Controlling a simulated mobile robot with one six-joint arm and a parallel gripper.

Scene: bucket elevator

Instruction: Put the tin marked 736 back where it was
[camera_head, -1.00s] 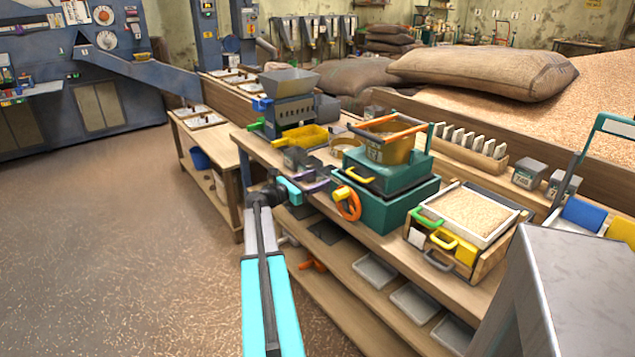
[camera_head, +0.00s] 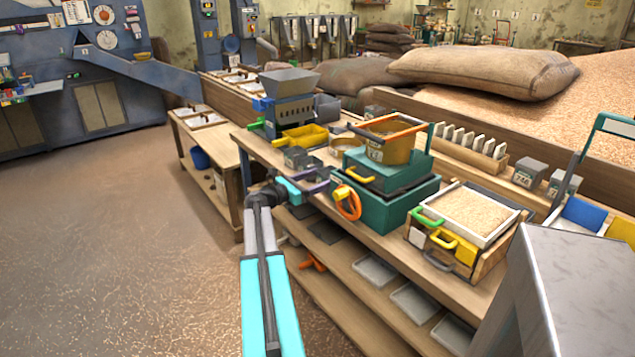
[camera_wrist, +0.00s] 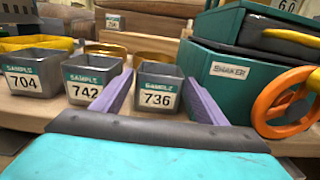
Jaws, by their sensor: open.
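The tin marked 736 (camera_wrist: 158,88) is a grey open-topped tin with a white and green label. It stands upright on the bench, at the right end of a short row. My gripper (camera_wrist: 160,78) is open, with one purple finger at each side of this tin in the wrist view. I cannot tell whether the fingers touch it. The tin marked 742 (camera_wrist: 90,78) stands just left of the left finger, and the tin marked 704 (camera_wrist: 30,82) is further left. In the head view my gripper (camera_head: 318,183) is at the bench's front edge, beside small grey tins (camera_head: 296,158).
A teal shaker (camera_wrist: 235,75) with an orange wheel (camera_wrist: 285,102) stands close to the right of my gripper. Brass-coloured sieve rings (camera_head: 345,143) lie behind the tins. A yellow tray (camera_head: 303,136) is at the left. The floor (camera_head: 120,240) in front is clear.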

